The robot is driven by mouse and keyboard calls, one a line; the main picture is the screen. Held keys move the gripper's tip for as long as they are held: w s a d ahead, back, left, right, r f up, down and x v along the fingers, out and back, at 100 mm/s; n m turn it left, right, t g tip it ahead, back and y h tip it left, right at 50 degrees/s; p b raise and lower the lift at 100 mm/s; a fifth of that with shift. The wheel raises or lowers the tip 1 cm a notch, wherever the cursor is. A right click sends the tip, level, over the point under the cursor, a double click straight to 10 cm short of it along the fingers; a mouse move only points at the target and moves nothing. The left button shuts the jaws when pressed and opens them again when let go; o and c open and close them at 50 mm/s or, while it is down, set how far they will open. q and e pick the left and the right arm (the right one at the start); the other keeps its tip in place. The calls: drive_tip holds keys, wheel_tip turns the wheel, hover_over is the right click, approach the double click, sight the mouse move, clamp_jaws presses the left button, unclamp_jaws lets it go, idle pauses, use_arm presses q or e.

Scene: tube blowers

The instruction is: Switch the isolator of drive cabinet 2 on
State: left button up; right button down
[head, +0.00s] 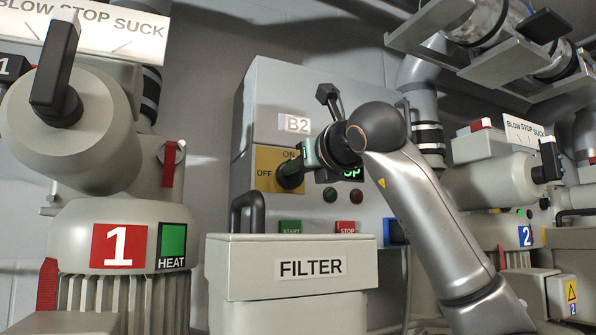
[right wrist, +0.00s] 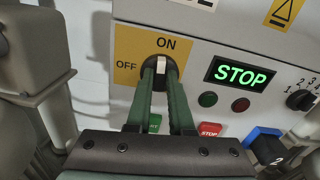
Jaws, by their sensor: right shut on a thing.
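Drive cabinet 2 (head: 285,95) is the grey box marked B2. Its isolator is a black rotary knob on a yellow plate (head: 266,182) marked ON and OFF. My right gripper (head: 293,174) is at the knob, which it largely hides in the head view. In the right wrist view, the two green fingers (right wrist: 161,82) are shut on the isolator knob (right wrist: 161,66), one on each side. The knob's white bar stands upright, in line with the ON mark (right wrist: 166,43) above it. OFF is to its left. My left gripper is not in view.
A lit green STOP display (right wrist: 240,75) is right of the isolator. START (head: 290,227) and STOP (head: 346,227) buttons sit below it. The filter box (head: 310,268) with a black handle stands in front of the cabinet. Blower 1 (head: 85,230) is at left, blower 2 (head: 495,220) at right.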

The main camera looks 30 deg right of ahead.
drive_tip(key=shift+m, duration=0.6)
drive_tip(key=c, duration=0.8)
unclamp_jaws()
drive_tip(key=s+b, duration=0.4)
drive_tip(key=s, duration=0.8)
drive_tip(key=shift+s+a, duration=0.3)
drive_tip(key=shift+a, duration=0.05)
